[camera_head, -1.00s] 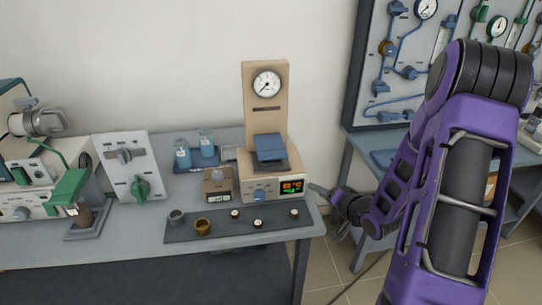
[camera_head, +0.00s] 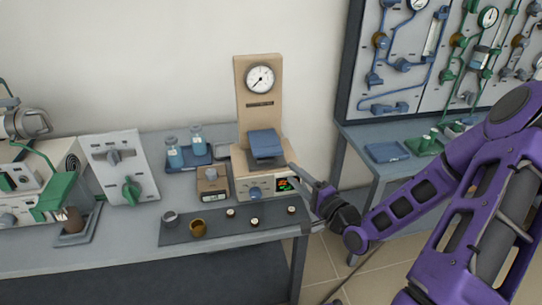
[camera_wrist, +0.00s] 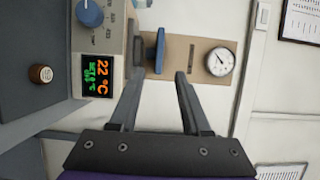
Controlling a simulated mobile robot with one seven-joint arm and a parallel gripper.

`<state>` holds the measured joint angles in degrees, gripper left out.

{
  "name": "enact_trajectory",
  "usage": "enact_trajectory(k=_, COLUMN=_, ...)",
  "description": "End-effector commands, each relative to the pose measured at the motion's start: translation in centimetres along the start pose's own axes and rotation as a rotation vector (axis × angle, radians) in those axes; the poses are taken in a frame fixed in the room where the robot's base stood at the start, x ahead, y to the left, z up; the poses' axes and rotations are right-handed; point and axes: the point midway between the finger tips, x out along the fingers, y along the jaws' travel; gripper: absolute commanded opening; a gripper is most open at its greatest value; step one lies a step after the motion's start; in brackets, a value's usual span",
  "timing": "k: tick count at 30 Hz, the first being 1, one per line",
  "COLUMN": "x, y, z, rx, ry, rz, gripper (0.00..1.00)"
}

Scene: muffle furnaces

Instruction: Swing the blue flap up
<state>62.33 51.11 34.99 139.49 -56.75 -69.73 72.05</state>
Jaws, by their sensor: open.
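The blue flap (camera_head: 265,144) is on the front of the beige instrument (camera_head: 258,90), below its round gauge and above a dark grey part. In the wrist view the flap (camera_wrist: 160,50) is a narrow blue shape between the lines of my two fingers and beyond their tips. My gripper (camera_head: 294,177) is at the instrument's right front side, lower than the flap and right of it. In the wrist view my gripper (camera_wrist: 158,76) is open with nothing between its fingers. The left finger partly covers the instrument's housing beside the display. I cannot tell the exact gap to the flap.
A dark mat (camera_head: 220,224) with small cups and round pieces lies before the instrument. A small brown box (camera_head: 212,184) and bottles on a blue tray (camera_head: 190,158) stand to its left. A second bench (camera_head: 410,150) is at right, with floor between.

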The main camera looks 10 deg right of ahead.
Motion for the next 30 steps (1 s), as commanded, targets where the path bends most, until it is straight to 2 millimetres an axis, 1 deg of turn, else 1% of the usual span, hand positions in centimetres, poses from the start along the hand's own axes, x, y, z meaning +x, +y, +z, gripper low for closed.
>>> enact_trajectory(k=1, x=1.2, y=0.1, z=0.1, rx=-0.002, ry=-0.004, rz=-0.002, gripper=0.47)
enact_trajectory(k=9, x=7.0, y=0.1, z=0.1, rx=-0.002, ry=-0.003, rz=-0.001, gripper=0.47)
enact_trajectory(k=12, x=8.8, y=0.1, z=0.1, rx=-0.002, ry=-0.002, rz=-0.001, gripper=0.47)
enact_trajectory(k=15, x=10.1, y=0.1, z=0.0, rx=-0.001, ry=-0.001, rz=0.000, gripper=0.47)
enact_trajectory(k=18, x=10.9, y=0.1, z=0.0, rx=-0.002, ry=0.000, rz=0.000, gripper=0.47)
enact_trajectory(k=21, x=11.4, y=0.1, z=0.0, rx=-0.001, ry=0.000, rz=0.002, gripper=0.47)
enact_trajectory(k=29, x=11.5, y=0.1, z=0.0, rx=-0.001, ry=0.001, rz=0.001, gripper=0.47)
enact_trajectory(k=30, x=11.4, y=0.1, z=0.0, rx=-0.001, ry=0.001, rz=0.001, gripper=0.42)
